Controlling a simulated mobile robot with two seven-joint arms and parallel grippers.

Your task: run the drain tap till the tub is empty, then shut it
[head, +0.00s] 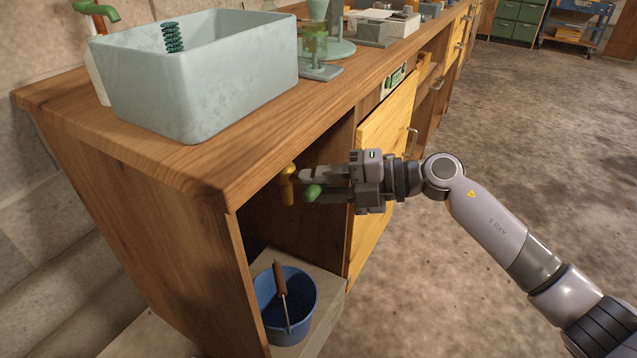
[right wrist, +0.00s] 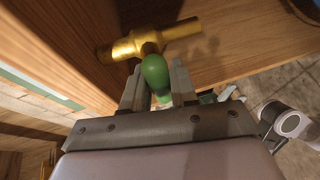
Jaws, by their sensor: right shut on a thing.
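The pale blue-grey tub (head: 205,90) stands on the wooden counter, with a dark green coil showing above its near rim. Its floor and any water are hidden. Under the counter top is the brass drain tap (head: 288,186), with a green lever. My right gripper (head: 306,183) reaches in from the right and is shut on that lever. In the right wrist view the brass tap body (right wrist: 138,46) runs sideways, and the green lever (right wrist: 156,74) sits between my fingers (right wrist: 157,88). No stream from the tap can be made out. My left gripper is not in view.
A green-handled tap (head: 97,10) is behind the tub. A yellow cabinet door (head: 384,140) is right beside my gripper. The floor to the right is clear.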

